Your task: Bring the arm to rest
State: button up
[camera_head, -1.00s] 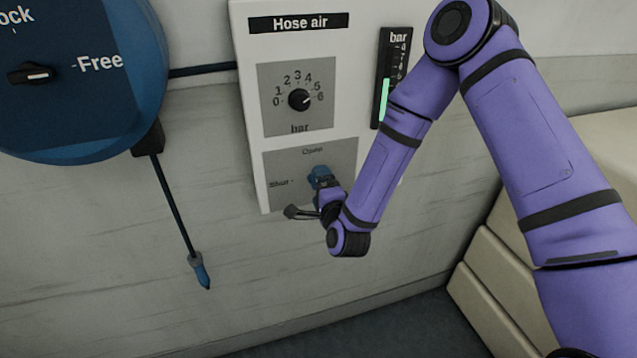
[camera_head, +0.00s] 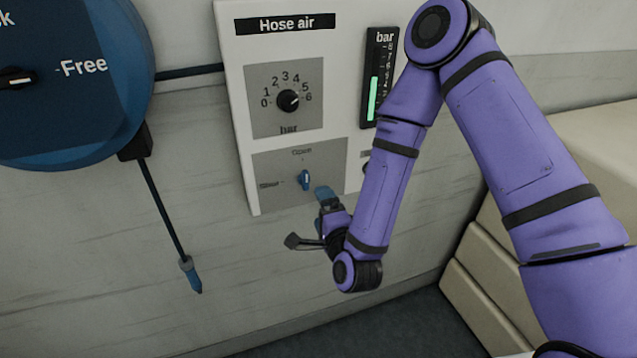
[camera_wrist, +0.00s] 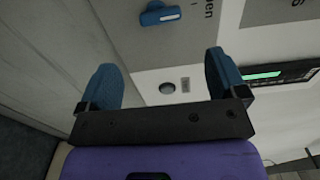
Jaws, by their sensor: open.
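My purple arm (camera_head: 384,185) comes in from the right and bends down in front of the Hose air panel (camera_head: 232,100). My gripper (camera_head: 325,192) is just below and right of the blue valve handle (camera_head: 304,180), apart from it. The handle points up toward the "Open" mark. In the wrist view my gripper (camera_wrist: 163,85) has its two blue fingers spread wide with nothing between them, and the blue handle (camera_wrist: 160,14) lies beyond them.
A blue hose reel (camera_head: 70,130) marked "Free" is at the left, with a hose (camera_head: 165,210) hanging to a blue nozzle (camera_head: 193,278). A pressure knob (camera_head: 288,100) and green bar gauge (camera_head: 373,98) are on the panel. Cream padded blocks (camera_head: 490,290) stand at the right.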

jog(key=w+d+r+n+g, duration=0.4)
jog(key=r+n, duration=0.3)
jog(key=r, duration=0.3)
jog(key=s+d+r+n+g+h, duration=0.2)
jog(key=s+d+r+n, duration=0.15)
jog(key=d+r, duration=0.45)
jog(key=s+d+r+n+g+h, duration=0.1)
jog(key=s+d+r, duration=0.3)
jog(key=s, duration=0.4)
jog(key=s+d+r+n+g+h, duration=0.1)
jog(key=s+d+r+n+g, duration=0.1)
jog(key=s, duration=0.6)
jog(key=s+d+r+n+g+h, duration=0.1)
jog(key=s+d+r+g, duration=0.2)
jog(key=s+d+r, duration=0.4)
jog(key=shift+s+d, duration=0.15)
jog(key=shift+s, duration=0.9)
